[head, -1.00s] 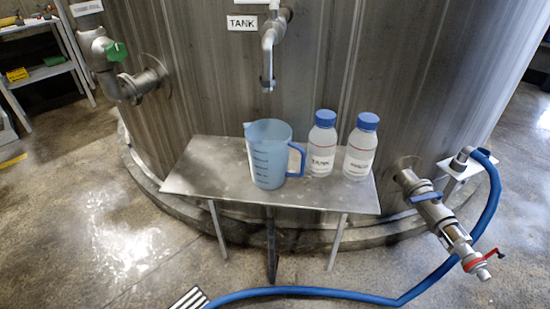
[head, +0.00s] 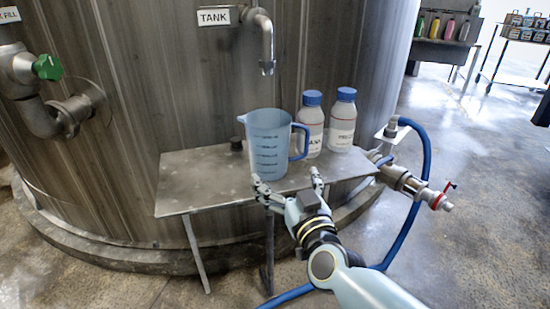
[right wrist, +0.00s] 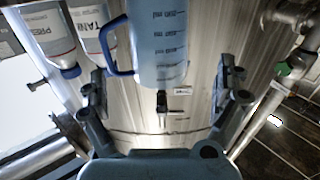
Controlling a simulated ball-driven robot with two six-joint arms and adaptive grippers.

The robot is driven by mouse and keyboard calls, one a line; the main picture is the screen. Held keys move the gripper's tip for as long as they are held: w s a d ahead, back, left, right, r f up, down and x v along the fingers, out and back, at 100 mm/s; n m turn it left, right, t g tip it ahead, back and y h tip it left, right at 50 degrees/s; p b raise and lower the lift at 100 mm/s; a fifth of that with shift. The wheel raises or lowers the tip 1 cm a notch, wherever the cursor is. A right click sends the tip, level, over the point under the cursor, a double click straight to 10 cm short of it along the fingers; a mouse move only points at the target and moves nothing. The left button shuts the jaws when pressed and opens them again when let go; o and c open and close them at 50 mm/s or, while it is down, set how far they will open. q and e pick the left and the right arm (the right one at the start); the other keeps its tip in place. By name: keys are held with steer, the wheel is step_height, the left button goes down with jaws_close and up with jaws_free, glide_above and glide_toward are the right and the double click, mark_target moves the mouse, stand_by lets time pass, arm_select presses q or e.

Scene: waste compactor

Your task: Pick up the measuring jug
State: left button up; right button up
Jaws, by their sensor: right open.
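The measuring jug (head: 266,142) is translucent blue with dark markings and a blue handle on its right. It stands upright on the metal shelf (head: 185,190) in front of the tank. My right gripper (head: 288,182) is open at the shelf's front edge, just in front of the jug. In the right wrist view the jug (right wrist: 160,45) shows ahead, between the two spread fingers (right wrist: 163,88), and I see no grip on it. The handle is on the left there. My left gripper is not in view.
Two white bottles with blue caps, the left one (head: 311,128) and the right one (head: 342,125), stand right of the jug. A small dark knob (head: 237,144) is on its left. A tap pipe (head: 264,35) hangs above. A blue hose (head: 418,190) and valve (head: 412,186) are at right.

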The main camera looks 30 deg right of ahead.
mark_target(275, 160)
steer(key=x, duration=0.5)
steer(key=shift+f, duration=0.1)
steer(key=shift+w+d, duration=0.1)
steer(key=shift+w, duration=0.2)
steer(key=shift+w+d+b, duration=0.1)
steer(key=shift+w+b, duration=0.3)
steer(key=x, duration=0.1)
steer(key=b+x, duration=0.1)
steer(key=x, duration=0.1)
steer(key=shift+w+d+f, duration=0.1)
steer(key=shift+w+f, duration=0.15)
steer(key=shift+w, duration=0.05)
steer(key=shift+w+d+r, duration=0.1)
steer(key=shift+w, duration=0.25)
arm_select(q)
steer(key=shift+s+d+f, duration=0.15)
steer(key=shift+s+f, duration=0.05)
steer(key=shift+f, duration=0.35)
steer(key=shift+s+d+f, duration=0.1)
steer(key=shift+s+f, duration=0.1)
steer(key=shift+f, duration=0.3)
arm_select(e)
steer(key=shift+c, duration=0.3)
